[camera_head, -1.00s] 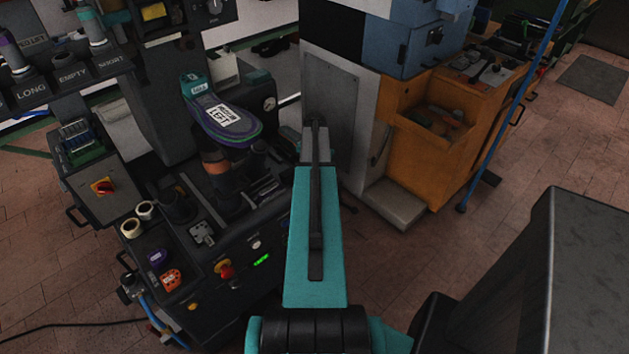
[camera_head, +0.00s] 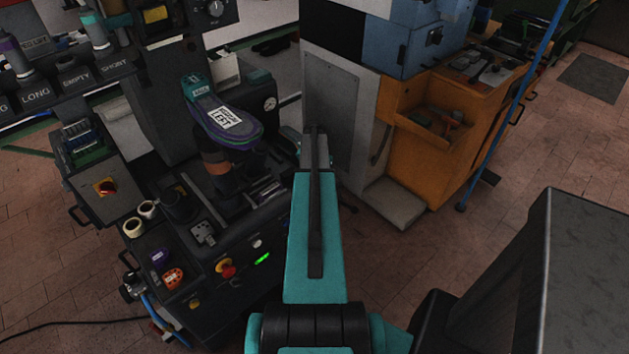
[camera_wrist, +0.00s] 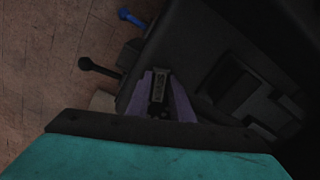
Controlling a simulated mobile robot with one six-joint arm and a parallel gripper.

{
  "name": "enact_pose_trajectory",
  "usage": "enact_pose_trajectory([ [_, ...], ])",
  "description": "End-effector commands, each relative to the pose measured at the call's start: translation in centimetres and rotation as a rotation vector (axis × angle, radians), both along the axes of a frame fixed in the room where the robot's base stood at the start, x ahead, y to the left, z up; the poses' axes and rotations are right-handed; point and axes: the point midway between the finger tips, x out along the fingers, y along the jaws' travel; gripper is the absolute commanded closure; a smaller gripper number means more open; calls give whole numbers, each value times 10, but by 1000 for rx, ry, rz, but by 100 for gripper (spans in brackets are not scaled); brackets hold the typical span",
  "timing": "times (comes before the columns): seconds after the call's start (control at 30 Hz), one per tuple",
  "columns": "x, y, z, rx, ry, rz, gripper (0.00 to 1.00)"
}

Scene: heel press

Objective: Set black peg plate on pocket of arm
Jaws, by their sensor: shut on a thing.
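In the wrist view my gripper (camera_wrist: 160,105) shows two purple fingers shut on a small black piece with a pale label, which I take to be the black peg plate (camera_wrist: 159,86). In the head view my own arm hides most of the gripper and the plate. The dark press (camera_head: 215,235) stands to the left of my arm; its dark body and a recessed panel (camera_wrist: 235,85) fill the right of the wrist view. I cannot tell which recess is the pocket of the arm. The held piece appears apart from the panel.
A purple-soled shoe form (camera_head: 225,118) sits on the press post. Several buttons and a red knob (camera_head: 225,267) are on the press front. An orange cabinet (camera_head: 425,165) stands right of my arm. A blue pole (camera_head: 505,120) stands further right, with open floor beyond it.

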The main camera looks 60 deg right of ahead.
Motion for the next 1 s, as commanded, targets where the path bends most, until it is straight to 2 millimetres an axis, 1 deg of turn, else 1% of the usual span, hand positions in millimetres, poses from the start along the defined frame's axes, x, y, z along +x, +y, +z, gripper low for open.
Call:
enact_pose_trajectory([
  [0.37, 0, -1, -2, -1, -1, 0, 100],
  [0.4, 0, 0, -3, -1, 0, 0, 78],
  [0.47, 0, 0, -2, -1, 0, -1, 68],
  [0.5, 0, 0, -2, -1, 0, -1, 61],
  [0.8, 0, 0, -2, -1, 0, -1, 61],
  [1.0, 0, 0, 3, -1, -1, -1, 61],
])
